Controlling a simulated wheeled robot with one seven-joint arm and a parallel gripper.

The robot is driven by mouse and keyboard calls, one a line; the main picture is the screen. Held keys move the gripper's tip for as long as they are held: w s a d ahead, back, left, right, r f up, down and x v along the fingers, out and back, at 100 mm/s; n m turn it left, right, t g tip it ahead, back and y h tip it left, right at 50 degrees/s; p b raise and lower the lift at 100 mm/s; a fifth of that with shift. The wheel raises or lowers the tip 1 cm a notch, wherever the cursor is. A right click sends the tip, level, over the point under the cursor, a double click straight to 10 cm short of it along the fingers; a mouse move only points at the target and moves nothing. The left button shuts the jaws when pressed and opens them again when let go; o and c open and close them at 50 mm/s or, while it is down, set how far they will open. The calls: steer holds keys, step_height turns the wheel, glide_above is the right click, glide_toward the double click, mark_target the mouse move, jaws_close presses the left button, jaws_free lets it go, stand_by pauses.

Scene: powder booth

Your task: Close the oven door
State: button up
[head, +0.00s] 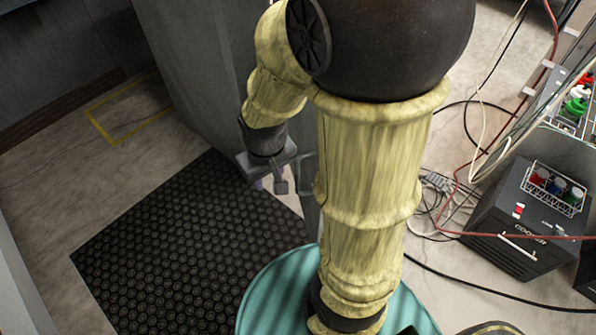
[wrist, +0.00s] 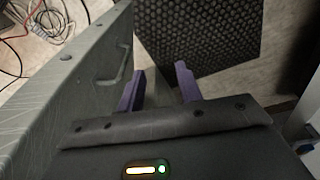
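A tall grey panel, which looks like the oven door (head: 195,60), stands behind my arm in the head view. In the wrist view the door (wrist: 75,85) runs along the left side, seen at a steep angle, with a bar handle (wrist: 117,66) on its face. My gripper (head: 269,186) hangs in front of the panel. In the wrist view my gripper (wrist: 160,74) has its two purple fingers apart with nothing between them. The handle lies left of the fingers, apart from them. My arm hides part of the panel, and the oven's inside is not visible.
A black studded mat (head: 180,250) lies on the concrete floor, mostly clear. A pale surface (wrist: 300,125) is close at the wrist view's right.

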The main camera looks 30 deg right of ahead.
step_height(320, 180, down, 10)
steer(key=w+r+n+g+h+b, duration=0.1)
steer(key=w+n+g+h+b, duration=0.2)
steer(key=n+g, duration=0.15)
steer(key=n+t+h+b, duration=0.2)
steer(key=n+h+b, duration=0.6)
steer(key=n+h, duration=0.55)
glide_toward(297, 171)
steer(key=w+a+f+m+h, duration=0.1)
steer(key=a+f+m, duration=0.1)
steer(key=a, duration=0.5)
steer(key=shift+w, duration=0.15)
steer(key=d, duration=0.5)
steer(key=d+p, duration=0.1)
steer(key=d, duration=0.5)
steer(key=s+d+p, duration=0.1)
steer(key=d, duration=0.5)
steer(key=shift+d, duration=0.2)
jaws_close()
